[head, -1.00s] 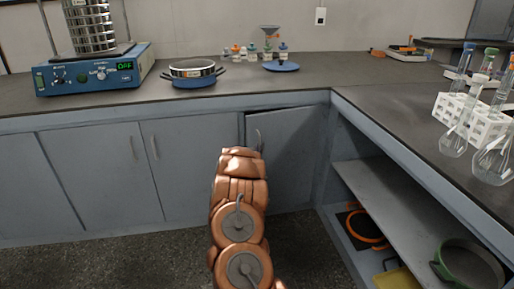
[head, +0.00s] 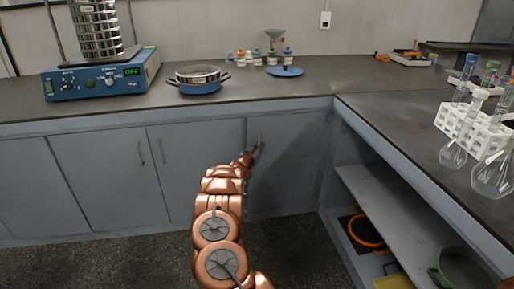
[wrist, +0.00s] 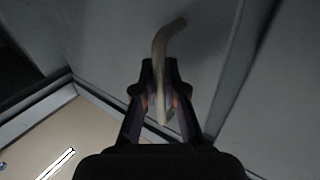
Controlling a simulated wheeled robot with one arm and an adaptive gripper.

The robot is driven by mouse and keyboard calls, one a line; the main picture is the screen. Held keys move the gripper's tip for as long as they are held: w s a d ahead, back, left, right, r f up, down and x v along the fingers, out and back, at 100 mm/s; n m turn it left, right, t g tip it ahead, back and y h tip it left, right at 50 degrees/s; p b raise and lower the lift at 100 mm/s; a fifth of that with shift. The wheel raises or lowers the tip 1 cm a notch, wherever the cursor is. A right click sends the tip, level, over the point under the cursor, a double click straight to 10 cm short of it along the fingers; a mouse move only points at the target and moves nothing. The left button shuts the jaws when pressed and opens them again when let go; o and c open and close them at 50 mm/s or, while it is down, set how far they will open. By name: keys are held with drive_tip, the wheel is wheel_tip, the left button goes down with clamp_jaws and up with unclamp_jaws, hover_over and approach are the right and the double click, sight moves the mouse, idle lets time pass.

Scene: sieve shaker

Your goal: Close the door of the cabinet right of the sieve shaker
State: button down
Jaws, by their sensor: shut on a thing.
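The sieve shaker (head: 100,78) stands on the counter at the far left, its display reading OFF. The grey-blue cabinet door (head: 288,170) right of it hangs under the counter near the inner corner; it looks flush or nearly flush with the frame. My gripper (head: 250,155) is at the door's upper left, at its handle (head: 258,140). In the wrist view my gripper (wrist: 162,95) has its two fingers closed on the pale curved handle (wrist: 168,38), which sticks out beyond the fingertips. My arm hides part of the cabinet front to the left.
Other closed cabinet doors (head: 105,180) line the front to the left. Open shelves (head: 390,215) on the right hold a green-rimmed pan (head: 465,268) and an orange ring. The floor is clear.

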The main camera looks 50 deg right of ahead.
drive_tip(key=shift+w+r, duration=0.25)
drive_tip(key=shift+w, duration=0.1)
drive_tip(key=c, duration=1.2)
unclamp_jaws()
drive_tip(key=shift+a+f, duration=0.1)
drive_tip(key=shift+f, duration=0.05)
drive_tip(key=shift+s, duration=0.1)
drive_tip(key=shift+f, duration=0.1)
drive_tip(key=shift+v, duration=6)
